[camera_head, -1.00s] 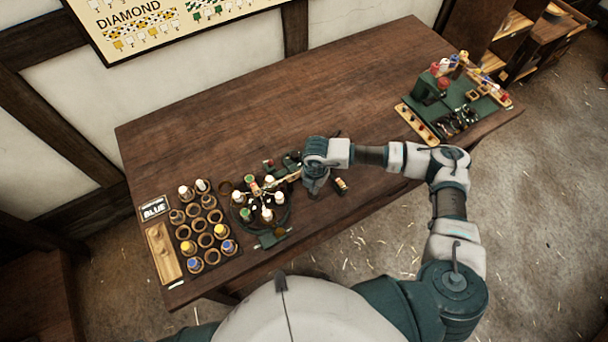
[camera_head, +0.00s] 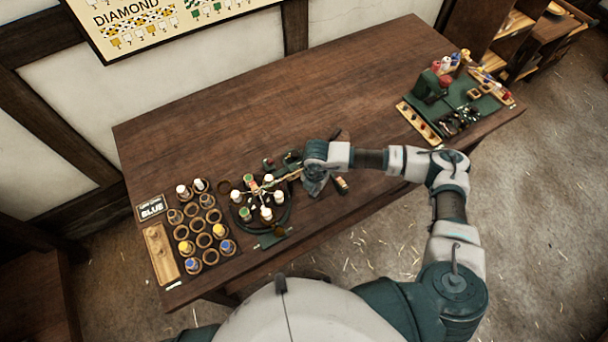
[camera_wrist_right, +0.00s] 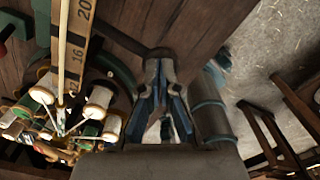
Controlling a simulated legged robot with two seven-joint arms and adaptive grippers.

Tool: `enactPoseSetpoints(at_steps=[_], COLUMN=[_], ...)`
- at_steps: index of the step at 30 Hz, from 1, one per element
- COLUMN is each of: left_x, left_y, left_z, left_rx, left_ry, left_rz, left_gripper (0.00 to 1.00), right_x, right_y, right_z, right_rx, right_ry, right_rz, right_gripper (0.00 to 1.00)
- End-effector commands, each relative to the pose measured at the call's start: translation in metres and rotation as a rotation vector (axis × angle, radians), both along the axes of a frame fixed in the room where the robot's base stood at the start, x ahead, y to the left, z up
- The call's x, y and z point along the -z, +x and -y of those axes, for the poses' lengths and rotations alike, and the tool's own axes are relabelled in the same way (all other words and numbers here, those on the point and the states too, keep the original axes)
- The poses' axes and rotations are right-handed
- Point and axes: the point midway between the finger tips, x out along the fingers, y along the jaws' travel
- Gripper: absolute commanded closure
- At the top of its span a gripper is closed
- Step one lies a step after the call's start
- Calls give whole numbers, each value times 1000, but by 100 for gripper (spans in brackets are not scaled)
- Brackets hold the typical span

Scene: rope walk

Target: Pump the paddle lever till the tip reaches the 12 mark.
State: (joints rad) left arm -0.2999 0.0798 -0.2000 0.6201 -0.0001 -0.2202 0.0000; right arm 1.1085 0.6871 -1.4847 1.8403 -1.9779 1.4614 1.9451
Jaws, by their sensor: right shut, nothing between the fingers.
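My right gripper (camera_head: 314,188) is shut and empty, pointing down beside the braiding stand; its fingertips also show in the right wrist view (camera_wrist_right: 160,54). A dark brown bar that looks like the paddle lever (camera_wrist_right: 118,36) runs to the fingertips; I cannot tell whether they touch. Its far end (camera_head: 343,136) shows behind my wrist. A wooden scale (camera_wrist_right: 82,32) reads 20 and 16, with a pale cord (camera_wrist_right: 62,45) along it. Bobbins with white and green thread (camera_head: 266,214) hang round the stand. My left gripper is out of view.
A rack of rings (camera_head: 205,240) holding several bobbins stands at the left, by a BLUE card (camera_head: 152,209). A green tool board (camera_head: 470,95) is at the far right. The table's back (camera_head: 260,95) is clear.

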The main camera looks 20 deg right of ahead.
Motion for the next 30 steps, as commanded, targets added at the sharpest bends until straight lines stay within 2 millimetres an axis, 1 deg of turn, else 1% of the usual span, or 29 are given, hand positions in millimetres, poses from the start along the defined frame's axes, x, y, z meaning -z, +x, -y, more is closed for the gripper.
enactPoseSetpoints(at_steps=[1, 30], left_x=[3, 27], left_y=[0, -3], left_z=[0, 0], left_rx=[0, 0], left_ry=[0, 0], left_rz=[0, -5], left_gripper=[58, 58], right_x=[4, 38], right_y=[0, -2], right_z=[0, 1], right_rx=[0, 0], right_ry=[0, -1], right_rz=[0, -1], right_gripper=[100, 100])
